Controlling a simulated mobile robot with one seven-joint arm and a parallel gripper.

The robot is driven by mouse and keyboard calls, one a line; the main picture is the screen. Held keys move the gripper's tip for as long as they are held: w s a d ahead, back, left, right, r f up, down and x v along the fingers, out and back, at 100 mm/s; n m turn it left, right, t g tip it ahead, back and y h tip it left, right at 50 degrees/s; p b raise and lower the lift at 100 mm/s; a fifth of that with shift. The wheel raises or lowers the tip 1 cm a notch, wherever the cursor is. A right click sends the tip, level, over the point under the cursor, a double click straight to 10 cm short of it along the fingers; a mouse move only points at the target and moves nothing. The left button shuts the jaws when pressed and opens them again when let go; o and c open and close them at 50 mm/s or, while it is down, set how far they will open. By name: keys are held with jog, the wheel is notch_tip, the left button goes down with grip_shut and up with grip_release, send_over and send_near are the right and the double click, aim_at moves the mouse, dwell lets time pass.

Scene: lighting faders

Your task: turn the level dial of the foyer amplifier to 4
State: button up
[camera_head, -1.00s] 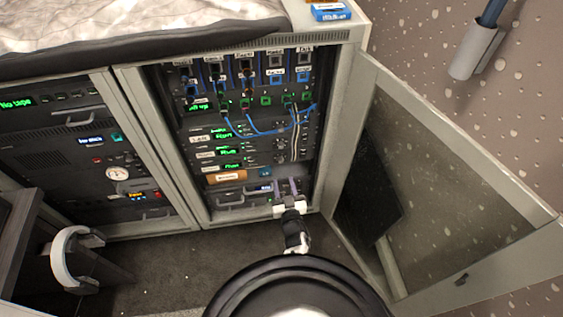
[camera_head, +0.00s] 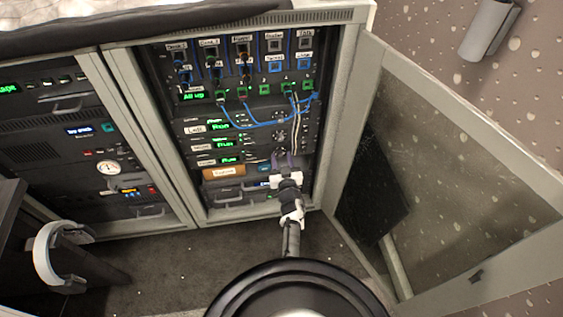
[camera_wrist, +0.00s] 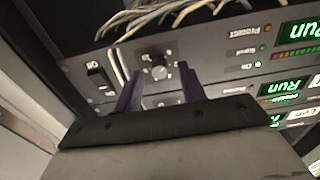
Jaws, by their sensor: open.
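Three amplifiers with green Run displays are stacked in the right rack; the lowest (camera_head: 229,160) sits just above an orange-fronted unit. Their small name labels are too blurred to read surely. I cannot tell whether the fingers touch the dial.
A rocker switch (camera_wrist: 98,78) and pale cables (camera_wrist: 165,12) are close to the fingers. Blue patch cables (camera_head: 262,130) hang above the amplifiers. The glass rack door (camera_head: 440,170) stands open at right. Another rack (camera_head: 95,150) is at left.

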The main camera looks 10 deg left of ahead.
jog(key=shift+w, duration=0.25)
grip_shut()
